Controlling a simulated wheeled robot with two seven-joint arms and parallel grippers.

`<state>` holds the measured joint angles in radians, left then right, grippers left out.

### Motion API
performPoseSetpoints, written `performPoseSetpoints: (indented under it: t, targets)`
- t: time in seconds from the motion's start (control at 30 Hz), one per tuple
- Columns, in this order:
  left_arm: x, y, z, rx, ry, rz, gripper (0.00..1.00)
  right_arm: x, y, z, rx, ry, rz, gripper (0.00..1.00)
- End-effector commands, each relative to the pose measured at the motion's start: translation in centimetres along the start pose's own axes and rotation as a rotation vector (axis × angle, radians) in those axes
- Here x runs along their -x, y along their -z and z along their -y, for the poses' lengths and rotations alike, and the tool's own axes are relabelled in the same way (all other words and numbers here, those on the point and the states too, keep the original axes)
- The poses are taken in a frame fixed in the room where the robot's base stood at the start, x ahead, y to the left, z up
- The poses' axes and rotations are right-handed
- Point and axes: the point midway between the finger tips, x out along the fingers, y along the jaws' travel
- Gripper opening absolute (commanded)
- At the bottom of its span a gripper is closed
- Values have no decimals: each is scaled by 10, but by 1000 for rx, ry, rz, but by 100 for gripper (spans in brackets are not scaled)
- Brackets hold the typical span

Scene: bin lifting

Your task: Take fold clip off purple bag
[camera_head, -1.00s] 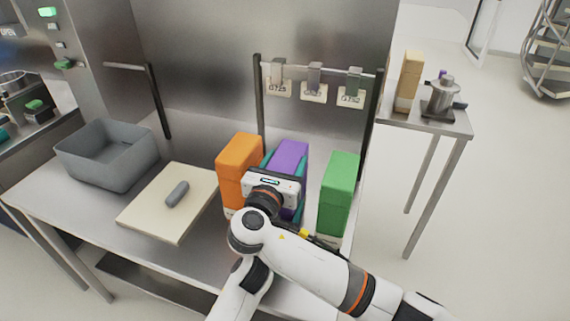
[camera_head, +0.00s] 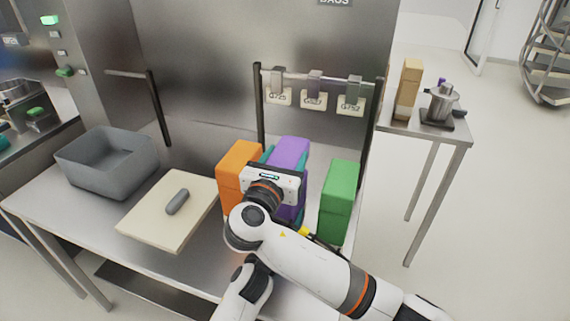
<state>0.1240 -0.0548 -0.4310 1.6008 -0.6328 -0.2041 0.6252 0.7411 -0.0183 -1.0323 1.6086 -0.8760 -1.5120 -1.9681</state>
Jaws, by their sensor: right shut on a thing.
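The purple bag (camera_head: 290,150) stands between the orange bag and the green bag on the steel table, seen in the head view. My right gripper (camera_head: 283,188) is in front of it, with teal fingers along its two sides, shut on the purple bag. The gripper body hides most of the bag's front and its lower part. I cannot make out a fold clip on the purple bag. My left gripper is not in view.
The orange bag (camera_head: 238,168) and green bag (camera_head: 339,200) stand close on either side. Tagged clips (camera_head: 314,85) hang from a rail behind. A cream board (camera_head: 150,222) with a small grey object (camera_head: 177,202) and a grey bin (camera_head: 108,165) are to the left.

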Motion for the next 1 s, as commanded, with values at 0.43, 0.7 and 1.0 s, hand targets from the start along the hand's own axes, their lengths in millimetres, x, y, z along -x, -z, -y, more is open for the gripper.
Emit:
performPoseSetpoints:
  t: [0.43, 0.7, 1.0]
  targets:
    - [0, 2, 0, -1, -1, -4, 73, 0, 22, 0, 0, 1, -1, 32]
    - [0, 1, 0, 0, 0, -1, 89, 0, 22, 0, 0, 1, -1, 32]
    - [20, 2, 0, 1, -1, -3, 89, 0, 22, 0, 0, 1, -1, 32]
